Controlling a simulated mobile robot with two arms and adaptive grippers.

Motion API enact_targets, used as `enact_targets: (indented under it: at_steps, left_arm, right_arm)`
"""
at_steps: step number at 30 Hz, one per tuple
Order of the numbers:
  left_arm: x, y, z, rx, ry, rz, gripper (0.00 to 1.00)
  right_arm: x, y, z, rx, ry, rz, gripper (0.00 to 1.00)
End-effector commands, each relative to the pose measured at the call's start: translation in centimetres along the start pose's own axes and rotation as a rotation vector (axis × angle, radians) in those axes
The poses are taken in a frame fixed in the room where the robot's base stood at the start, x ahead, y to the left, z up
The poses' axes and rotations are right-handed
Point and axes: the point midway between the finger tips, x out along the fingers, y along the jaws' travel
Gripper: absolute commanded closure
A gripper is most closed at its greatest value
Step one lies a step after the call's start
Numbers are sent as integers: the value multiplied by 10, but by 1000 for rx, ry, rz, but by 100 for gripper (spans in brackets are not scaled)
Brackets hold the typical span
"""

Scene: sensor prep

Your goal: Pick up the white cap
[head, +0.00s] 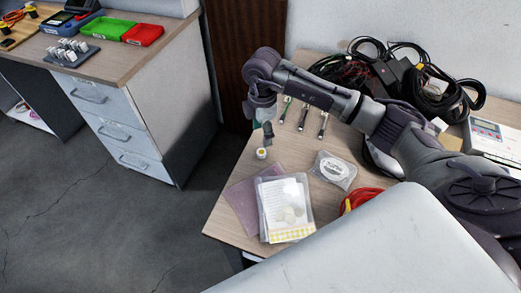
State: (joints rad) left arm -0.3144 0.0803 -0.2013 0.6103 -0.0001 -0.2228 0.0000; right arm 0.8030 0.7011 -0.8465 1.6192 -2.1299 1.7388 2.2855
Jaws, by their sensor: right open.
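A small round white item with a yellow top (261,153), which looks like the white cap, stands on the right-hand wooden table (228,217) near its left edge. My right gripper (267,139) points down just above and slightly right of it. The gripper is open, and its fingers are small and partly merged in this view. I see a gap between the fingertips and the white item, but cannot tell the exact height. My left gripper is out of view.
A clear bag with papers (285,209) lies on a purple sheet (240,199) in front. A clear packet (333,170) is to the right. Several small tools (303,117) lie behind. Black cables (430,85) pile at the back. A drawer desk (115,62) stands at left.

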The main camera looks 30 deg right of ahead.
Motion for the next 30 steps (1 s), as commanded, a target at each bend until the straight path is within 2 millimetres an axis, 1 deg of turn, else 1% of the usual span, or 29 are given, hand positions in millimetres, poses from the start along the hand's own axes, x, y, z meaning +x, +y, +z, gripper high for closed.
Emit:
enact_targets:
  at_steps: [1,5,10,12,14,16,19,22,28,30]
  left_arm:
    - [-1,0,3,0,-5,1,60]
    - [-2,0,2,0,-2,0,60]
    - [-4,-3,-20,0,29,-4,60]
    - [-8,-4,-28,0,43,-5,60]
    - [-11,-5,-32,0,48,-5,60]
    - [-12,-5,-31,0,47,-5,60]
    - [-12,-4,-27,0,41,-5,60]
    - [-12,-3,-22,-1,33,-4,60]
    - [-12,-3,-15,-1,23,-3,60]
    - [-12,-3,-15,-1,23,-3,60]
  right_arm:
    - [9,0,0,1,0,-2,40]
    - [24,0,0,1,0,-1,40]
    - [34,-2,-1,1,0,-1,40]
    - [43,-5,-2,0,0,-4,40]
    - [52,-6,-3,0,0,-4,40]
    - [64,-7,-4,0,0,-3,40]
    - [75,-6,-3,1,0,-1,40]
    - [80,-6,-3,1,-1,0,40]
    - [80,-6,-3,0,0,1,40]
    - [80,-6,-3,0,0,1,52]
